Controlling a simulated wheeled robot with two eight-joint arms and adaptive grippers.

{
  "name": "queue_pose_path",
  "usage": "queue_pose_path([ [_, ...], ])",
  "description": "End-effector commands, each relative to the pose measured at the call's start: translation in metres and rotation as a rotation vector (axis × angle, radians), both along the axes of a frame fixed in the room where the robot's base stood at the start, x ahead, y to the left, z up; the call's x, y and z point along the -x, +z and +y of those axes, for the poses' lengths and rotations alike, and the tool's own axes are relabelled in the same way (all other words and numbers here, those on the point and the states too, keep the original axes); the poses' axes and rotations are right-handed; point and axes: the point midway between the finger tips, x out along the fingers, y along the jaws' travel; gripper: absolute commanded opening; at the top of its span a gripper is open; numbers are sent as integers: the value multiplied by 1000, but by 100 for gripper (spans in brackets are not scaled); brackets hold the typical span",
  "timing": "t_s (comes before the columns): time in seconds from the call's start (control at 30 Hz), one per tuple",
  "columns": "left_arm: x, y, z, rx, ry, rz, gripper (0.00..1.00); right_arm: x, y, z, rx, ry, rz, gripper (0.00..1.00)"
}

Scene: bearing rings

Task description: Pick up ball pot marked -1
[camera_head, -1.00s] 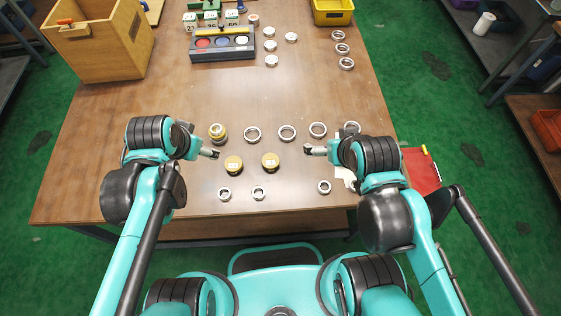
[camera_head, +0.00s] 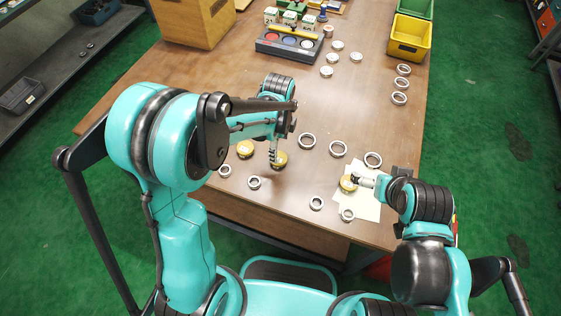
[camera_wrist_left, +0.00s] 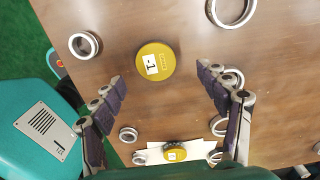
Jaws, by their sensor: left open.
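The gold ball pot marked -1 (camera_wrist_left: 163,54) stands on the table in the left wrist view, its white label facing up. It lies ahead of and between the spread fingers of my left gripper (camera_wrist_left: 166,88), which is open and empty. In the head view my left gripper (camera_head: 274,152) is over this pot (camera_head: 281,160) and partly covers it.
Several metal rings stand around the pots, such as a large ring (camera_head: 338,148) and a small ring (camera_head: 254,182). Farther back are a dark tray (camera_head: 288,46), a yellow bin (camera_head: 408,38) and a wooden box (camera_head: 190,22). The middle of the table is mostly clear.

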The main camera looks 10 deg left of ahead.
Motion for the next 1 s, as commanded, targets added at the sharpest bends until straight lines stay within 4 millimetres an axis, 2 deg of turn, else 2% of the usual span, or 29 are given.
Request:
queue_pose_path([
  [0.37,6,-50,2,0,2,-1,75,0,-26,0,0,0,0,100],
  [0.6,6,-53,2,0,3,-1,75,0,-26,0,0,0,0,100],
  [0.63,6,-53,2,0,3,-1,72,0,-26,0,0,0,0,100],
  [0.67,6,-53,2,0,3,-1,64,0,-26,0,0,0,0,100],
  [0.83,6,-52,2,0,3,-1,20,0,-26,0,0,0,0,100],
  [0.87,6,-52,2,0,3,-1,17,0,-26,0,0,0,0,100],
  [1.0,6,-52,2,0,3,-1,17,0,-26,0,0,0,0,100],
])
